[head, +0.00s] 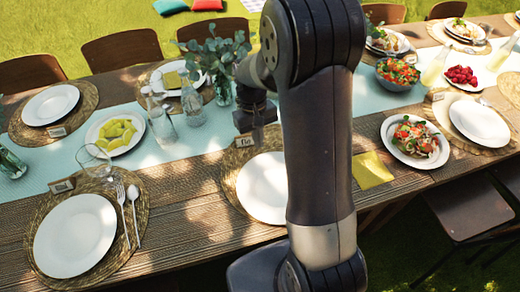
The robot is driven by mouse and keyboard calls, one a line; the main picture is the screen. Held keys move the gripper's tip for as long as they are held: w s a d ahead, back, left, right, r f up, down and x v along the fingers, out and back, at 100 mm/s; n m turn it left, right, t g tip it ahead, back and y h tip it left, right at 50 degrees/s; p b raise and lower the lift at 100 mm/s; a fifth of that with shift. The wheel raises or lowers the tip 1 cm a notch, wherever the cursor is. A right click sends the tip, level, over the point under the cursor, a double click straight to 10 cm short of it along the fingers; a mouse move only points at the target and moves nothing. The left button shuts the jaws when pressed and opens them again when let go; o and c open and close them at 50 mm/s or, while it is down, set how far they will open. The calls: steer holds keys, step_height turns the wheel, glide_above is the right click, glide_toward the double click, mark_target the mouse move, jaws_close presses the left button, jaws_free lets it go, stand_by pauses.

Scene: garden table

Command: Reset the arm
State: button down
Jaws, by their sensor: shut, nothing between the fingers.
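My arm stands upright in the middle of the head view and hides part of the table behind it. Its wrist bends down on the left side of the arm. My gripper (257,136) points down over the table, near a place card (244,141) and above the far side of a white plate (264,188). The gripper is small and dark in this view. It is shut and holds nothing.
A vase of leafy stems (221,88) and glass bottles (192,103) stand close left of the gripper. A wine glass (94,161) stands further left. A salad plate (415,141) and yellow napkin (371,170) lie right of my arm. Chairs line the far edge.

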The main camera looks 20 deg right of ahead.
mark_target(262, 163)
steer(key=shift+v, duration=2.3)
steer(key=x, duration=1)
steer(key=shift+f, duration=0.1)
